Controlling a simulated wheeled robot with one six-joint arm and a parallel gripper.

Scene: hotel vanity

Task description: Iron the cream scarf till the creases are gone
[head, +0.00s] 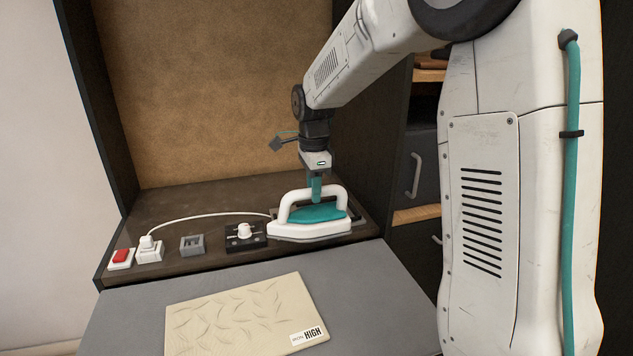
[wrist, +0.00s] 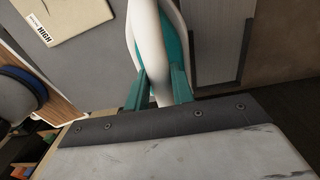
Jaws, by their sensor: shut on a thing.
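The cream scarf (head: 225,312) lies flat on the grey board in front, with many curved creases across it. A white label on it reads "HIGH". A corner of the scarf (wrist: 80,14) shows at the top left of the wrist view. The white and teal iron (head: 290,229) sits on the dark shelf behind the board, at its right part. My gripper (head: 315,192) comes down from above and is shut on the iron's handle. In the wrist view both teal fingers (wrist: 157,92) flank the white handle. The iron's soleplate is hidden.
A white cord runs from the iron to a plug (head: 150,249) at the left. The grey board (head: 375,305) is bare right of the scarf.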

